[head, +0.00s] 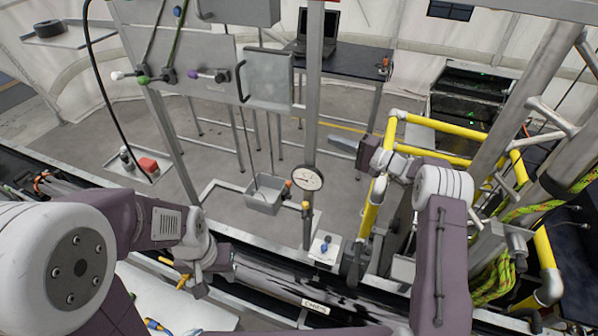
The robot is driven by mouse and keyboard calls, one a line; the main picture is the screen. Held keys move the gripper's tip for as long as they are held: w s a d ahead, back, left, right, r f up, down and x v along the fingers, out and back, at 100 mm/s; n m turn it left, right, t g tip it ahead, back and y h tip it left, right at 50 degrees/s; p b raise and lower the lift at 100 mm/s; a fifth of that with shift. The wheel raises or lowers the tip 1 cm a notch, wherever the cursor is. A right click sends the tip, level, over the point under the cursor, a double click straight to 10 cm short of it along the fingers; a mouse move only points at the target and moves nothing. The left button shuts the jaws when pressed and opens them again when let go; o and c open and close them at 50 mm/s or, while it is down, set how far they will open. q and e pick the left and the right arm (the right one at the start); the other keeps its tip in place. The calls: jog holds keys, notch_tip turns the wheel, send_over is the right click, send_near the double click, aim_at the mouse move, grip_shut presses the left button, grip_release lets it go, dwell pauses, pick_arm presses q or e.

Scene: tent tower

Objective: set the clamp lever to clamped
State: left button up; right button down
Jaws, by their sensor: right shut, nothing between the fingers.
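I cannot tell for sure which handle is the clamp lever. Candidates are an orange-knobbed handle (287,184) beside the small grey box, a yellow-tipped handle (305,207) by the upright post, and a blue knob (324,248) on a white plate. My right gripper (343,144) is up and to the right of these, right of the post and the gauge. It is shut and empty, apart from all three handles. My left gripper (192,282) is low at the left, above the rail; its fingers are too hard to make out.
A round gauge (308,179) sits on the post. A panel (205,66) with colour-knobbed levers stands at upper left. A yellow railing (436,133) stands right of my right gripper. A marked grey tube (270,278) lies along the front.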

aim_at(289, 190)
notch_tip(289, 190, down, 22)
jog(key=b, duration=2.2)
jog(key=shift+s+r, duration=0.15)
jog(key=shift+s, duration=0.05)
jog(key=w+a+p, duration=0.3)
jog(key=a+p, duration=0.3)
jog(key=a, duration=0.5)
